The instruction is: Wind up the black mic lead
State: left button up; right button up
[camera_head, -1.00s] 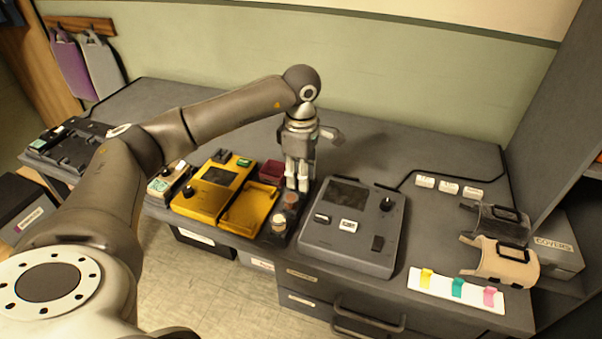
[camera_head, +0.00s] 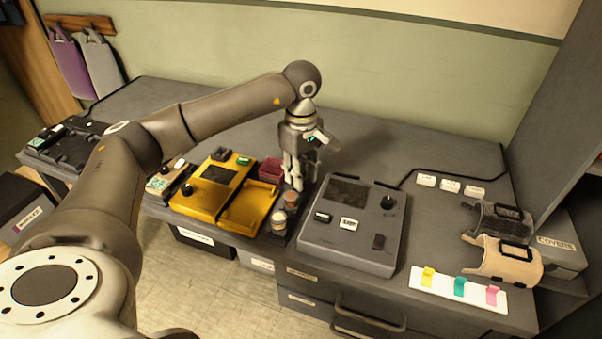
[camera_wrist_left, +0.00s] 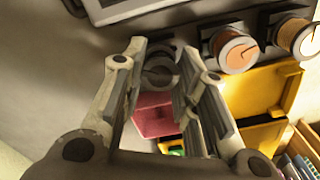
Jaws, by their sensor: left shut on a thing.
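My left gripper (camera_head: 293,186) points down at the back end of a short row of reels between the yellow unit and the grey console. In the left wrist view its two fingers (camera_wrist_left: 160,58) are closed on either side of a dark round reel top (camera_wrist_left: 160,78), which they grip. I cannot make out the black lead on the gripped reel. My right gripper is out of view.
A yellow unit (camera_head: 203,198) with an open tray and a dark red box (camera_head: 270,169) stand left of the reels. A grey console (camera_head: 340,249) stands close on the right. A thin black line runs behind it.

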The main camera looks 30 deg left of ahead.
pick_arm(q)
jog(key=m+b, duration=0.1)
jog(key=m, duration=1.1)
jog(key=shift+m+b, duration=0.4)
jog(key=o, duration=0.8)
